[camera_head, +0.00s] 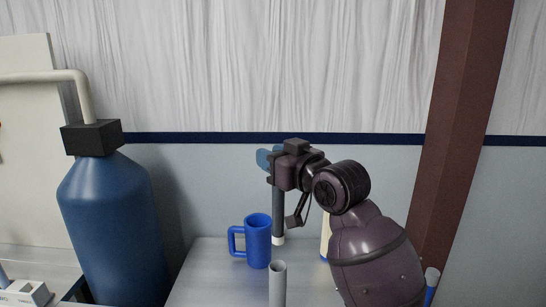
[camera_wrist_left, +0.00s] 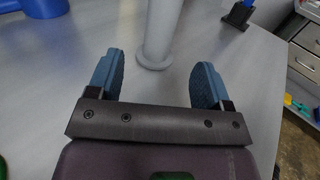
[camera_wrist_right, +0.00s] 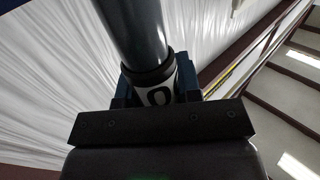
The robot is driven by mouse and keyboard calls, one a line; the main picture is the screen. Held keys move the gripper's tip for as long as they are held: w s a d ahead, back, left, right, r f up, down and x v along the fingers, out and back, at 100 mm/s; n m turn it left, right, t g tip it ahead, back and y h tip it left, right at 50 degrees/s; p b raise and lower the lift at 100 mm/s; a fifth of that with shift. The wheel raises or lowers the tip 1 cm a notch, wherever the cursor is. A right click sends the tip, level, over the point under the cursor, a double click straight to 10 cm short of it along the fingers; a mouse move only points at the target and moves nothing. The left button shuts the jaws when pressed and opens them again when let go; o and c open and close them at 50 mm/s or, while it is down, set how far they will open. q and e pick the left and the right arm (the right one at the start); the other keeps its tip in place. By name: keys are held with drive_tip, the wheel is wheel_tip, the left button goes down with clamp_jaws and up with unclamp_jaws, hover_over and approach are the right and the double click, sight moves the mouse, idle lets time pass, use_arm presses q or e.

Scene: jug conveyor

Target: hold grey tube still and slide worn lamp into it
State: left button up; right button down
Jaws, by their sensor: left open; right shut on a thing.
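The grey tube (camera_head: 278,287) stands upright at the front of the table, its open mouth up. In the left wrist view the grey tube (camera_wrist_left: 162,28) rises from a round foot. My left gripper (camera_wrist_left: 158,72) is open, the tube just beyond its fingertips and roughly centred between them; it seems not to touch. My right gripper (camera_head: 271,167) is shut on the worn lamp (camera_head: 278,211), a dark upright rod with a pale lower end. That end appears above the tube's mouth; the depth between them is unclear. The lamp (camera_wrist_right: 135,28) also fills the right wrist view, with a marked white band at the fingers.
A blue mug (camera_head: 257,240) stands left of the tube on the grey table (camera_head: 205,275). A cream rod with a blue base (camera_head: 325,239) is partly hidden behind my right arm. A large blue cylinder (camera_head: 108,225) stands at the left, and a brown post (camera_head: 465,110) at the right.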

use_arm(q)
drive_tip(key=shift+x, duration=5.85)
drive_tip(key=shift+c, duration=0.2)
clamp_jaws()
drive_tip(key=shift+o, duration=0.2)
unclamp_jaws()
drive_tip(key=shift+c, duration=0.5)
clamp_jaws()
